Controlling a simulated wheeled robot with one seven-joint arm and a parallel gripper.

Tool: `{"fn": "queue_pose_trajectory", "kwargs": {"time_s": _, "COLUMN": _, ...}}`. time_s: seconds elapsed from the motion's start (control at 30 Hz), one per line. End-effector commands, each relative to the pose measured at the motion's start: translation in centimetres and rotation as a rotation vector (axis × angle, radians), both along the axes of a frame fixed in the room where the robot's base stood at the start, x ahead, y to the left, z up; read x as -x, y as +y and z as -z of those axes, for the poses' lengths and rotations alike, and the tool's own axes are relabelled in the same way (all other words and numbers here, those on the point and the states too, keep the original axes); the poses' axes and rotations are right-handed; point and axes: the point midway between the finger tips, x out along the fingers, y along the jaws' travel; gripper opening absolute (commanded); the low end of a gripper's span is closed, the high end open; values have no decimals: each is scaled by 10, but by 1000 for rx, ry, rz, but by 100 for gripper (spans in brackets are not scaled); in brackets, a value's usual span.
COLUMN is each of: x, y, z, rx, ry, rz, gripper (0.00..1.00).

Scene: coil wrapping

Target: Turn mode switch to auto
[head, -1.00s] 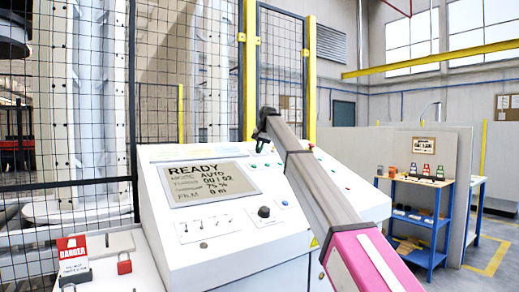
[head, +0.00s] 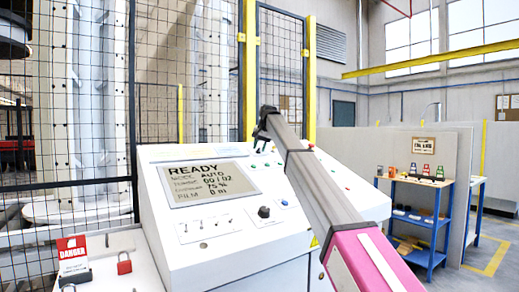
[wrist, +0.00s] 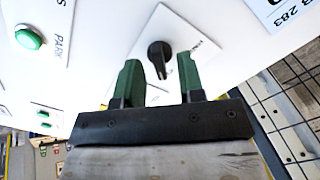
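The mode switch (wrist: 160,58) is a black rotary knob on a white label plate in the wrist view. Its lettering is too small to read. My gripper (wrist: 158,66) has two green fingers spread apart, one on each side of the knob, with gaps visible; nothing is held. In the head view my gripper (head: 262,128) is at the upper part of the sloped white console (head: 230,235), where I cannot clearly make out the switch.
A green button (wrist: 29,38) marked PARK is left of the knob in the wrist view. A larger black knob (head: 264,212) sits lower on the console. Mesh fencing (head: 205,80) stands behind. A blue shelf (head: 418,222) is at the right.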

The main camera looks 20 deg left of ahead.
Motion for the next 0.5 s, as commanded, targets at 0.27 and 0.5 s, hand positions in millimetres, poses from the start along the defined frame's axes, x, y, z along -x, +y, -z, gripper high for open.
{"fn": "queue_pose_trajectory", "kwargs": {"time_s": 0.27, "x": 10, "y": -13, "z": -39, "rx": -1, "ry": -1, "rz": 0, "gripper": 36}}
{"fn": "queue_pose_trajectory", "kwargs": {"time_s": 0.5, "x": 20, "y": -26, "z": -80, "rx": -1, "ry": -1, "rz": 1, "gripper": 36}}
